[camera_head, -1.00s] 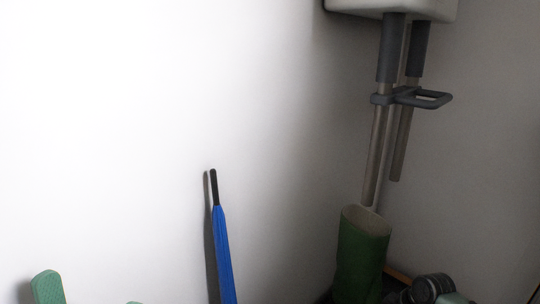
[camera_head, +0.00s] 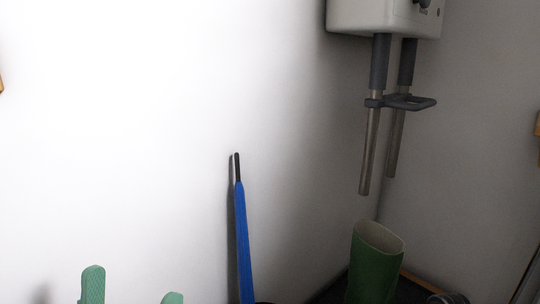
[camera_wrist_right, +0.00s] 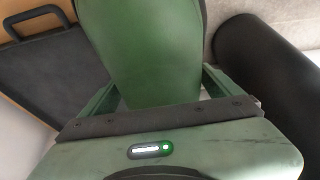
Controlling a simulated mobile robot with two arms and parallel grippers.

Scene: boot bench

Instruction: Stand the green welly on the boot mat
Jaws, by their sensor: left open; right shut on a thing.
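The green welly (camera_head: 375,265) shows at the lower right of the head view, opening upward and slightly tilted. Its foot is out of that view. In the right wrist view, my right gripper (camera_wrist_right: 160,92) is shut on the welly's green shaft (camera_wrist_right: 150,45), which lies between its two fingers. A dark grey flat panel with a rim and handle (camera_wrist_right: 55,70) lies left of the welly there; it may be the boot mat, but I cannot tell. My left gripper (camera_head: 132,292) is open and empty at the lower left of the head view, well apart from the welly.
A blue umbrella (camera_head: 242,240) leans on the white wall between my left gripper and the welly. A white wall box (camera_head: 380,18) with hanging pipes (camera_head: 369,150) is above the welly. A wooden edge (camera_head: 420,282) is beside the welly. A black cylinder (camera_wrist_right: 265,75) is right of it.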

